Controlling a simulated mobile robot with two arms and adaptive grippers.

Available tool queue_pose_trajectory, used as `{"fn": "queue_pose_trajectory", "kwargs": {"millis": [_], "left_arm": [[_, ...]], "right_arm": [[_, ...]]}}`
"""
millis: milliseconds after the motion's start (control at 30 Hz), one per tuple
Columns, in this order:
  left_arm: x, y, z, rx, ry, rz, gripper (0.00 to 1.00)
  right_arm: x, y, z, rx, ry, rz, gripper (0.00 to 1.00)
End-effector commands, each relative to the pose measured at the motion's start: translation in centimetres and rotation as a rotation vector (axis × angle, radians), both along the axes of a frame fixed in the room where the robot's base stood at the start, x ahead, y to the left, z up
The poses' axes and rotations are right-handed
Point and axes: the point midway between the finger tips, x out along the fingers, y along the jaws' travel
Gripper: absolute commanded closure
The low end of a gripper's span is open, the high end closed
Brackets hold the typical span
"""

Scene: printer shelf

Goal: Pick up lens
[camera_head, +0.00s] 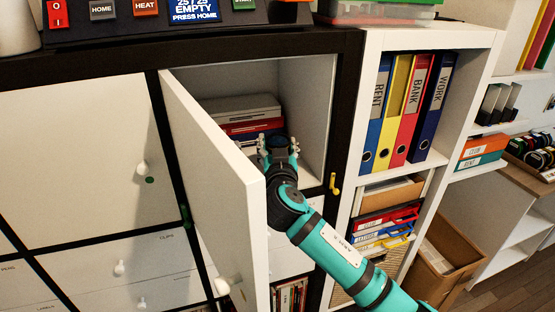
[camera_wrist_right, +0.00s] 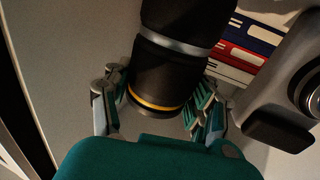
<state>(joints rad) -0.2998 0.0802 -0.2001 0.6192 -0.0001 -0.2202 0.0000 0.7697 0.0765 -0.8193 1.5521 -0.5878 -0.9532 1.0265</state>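The lens (camera_wrist_right: 172,68) is a black cylinder with a silver ring and a yellow ring. In the right wrist view it lies between the two fingers of my right gripper (camera_wrist_right: 160,105), close to both. I cannot tell whether the fingers press on it. In the head view my right gripper (camera_head: 278,150) is inside the open cabinet compartment, with the dark lens (camera_head: 278,142) mostly hidden between its fingers. My left gripper is not in view.
A white cabinet door (camera_head: 215,170) stands open left of my right arm. Red and blue boxes (camera_head: 250,126) lie stacked behind the gripper. A grey device with a round glass (camera_wrist_right: 285,85) stands close at right in the wrist view. Binders (camera_head: 410,100) fill the neighbouring shelf.

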Motion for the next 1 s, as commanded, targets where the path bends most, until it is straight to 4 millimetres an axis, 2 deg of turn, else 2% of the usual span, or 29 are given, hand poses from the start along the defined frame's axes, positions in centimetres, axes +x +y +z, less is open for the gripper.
{"fn": "queue_pose_trajectory", "kwargs": {"millis": [33,300,333,567,667,1000], "left_arm": [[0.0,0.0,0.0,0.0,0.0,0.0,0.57],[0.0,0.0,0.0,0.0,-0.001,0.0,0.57],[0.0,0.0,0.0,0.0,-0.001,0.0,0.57],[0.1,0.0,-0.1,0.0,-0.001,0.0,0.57],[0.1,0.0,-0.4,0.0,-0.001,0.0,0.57],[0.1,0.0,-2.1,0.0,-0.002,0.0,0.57]], "right_arm": [[0.0,0.0,0.0,0.0,0.001,0.0,0.53],[0.0,0.0,0.0,0.0,0.001,-0.001,0.88],[0.0,0.0,0.1,0.001,-0.002,0.0,0.9],[0.0,0.0,0.3,0.001,-0.003,0.0,0.9],[0.0,0.1,1.2,0.003,-0.006,0.001,0.9],[0.0,0.1,7.7,0.005,-0.007,0.002,0.9]]}}
